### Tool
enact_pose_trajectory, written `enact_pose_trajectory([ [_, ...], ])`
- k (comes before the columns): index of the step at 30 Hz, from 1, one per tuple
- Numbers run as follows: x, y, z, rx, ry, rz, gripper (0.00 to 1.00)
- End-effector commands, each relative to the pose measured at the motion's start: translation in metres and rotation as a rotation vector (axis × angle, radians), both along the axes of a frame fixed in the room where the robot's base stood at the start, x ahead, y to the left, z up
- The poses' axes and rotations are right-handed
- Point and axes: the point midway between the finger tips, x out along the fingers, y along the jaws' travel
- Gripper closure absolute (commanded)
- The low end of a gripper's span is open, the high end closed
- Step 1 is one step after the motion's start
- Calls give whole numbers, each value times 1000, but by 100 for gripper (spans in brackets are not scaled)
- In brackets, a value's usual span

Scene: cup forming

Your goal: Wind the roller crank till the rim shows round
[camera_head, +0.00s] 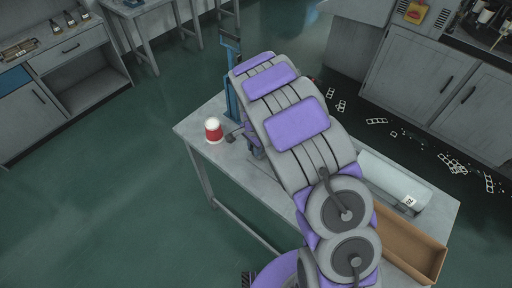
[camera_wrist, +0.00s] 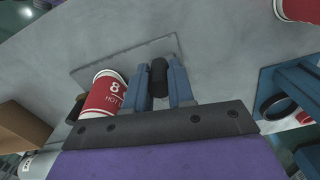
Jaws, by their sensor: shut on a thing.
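In the wrist view, my gripper (camera_wrist: 161,84) is shut on a black cylindrical crank handle (camera_wrist: 159,70), which stands between its two blue fingers. A red and white paper cup (camera_wrist: 105,90) marked "8" and "HOT" is just left of the fingers, tilted in the picture and partly hidden behind my gripper. I cannot tell its rim's shape. A blue fixture with a dark ring (camera_wrist: 275,98) is at the right. In the head view, a red and white cup (camera_head: 213,134) stands on the table by the blue post (camera_head: 230,80). My arm hides my gripper and the crank there.
The grey table (camera_head: 195,120) carries an open brown box (camera_head: 412,240) and a pale cylinder (camera_head: 395,182) on its right part. Another red cup (camera_wrist: 298,8) is at the wrist view's top right. Cabinets (camera_head: 425,85) stand behind; open green floor lies left.

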Motion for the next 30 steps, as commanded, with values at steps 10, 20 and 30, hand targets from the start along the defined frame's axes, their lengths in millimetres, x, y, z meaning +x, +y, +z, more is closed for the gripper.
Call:
enact_pose_trajectory([
  [10, 3, 2, 1, 0, -2, -95, 100],
  [20, 2, 2, 1, 1, 0, -103, 100],
  [30, 2, 2, 0, 0, 1, -102, 55],
])
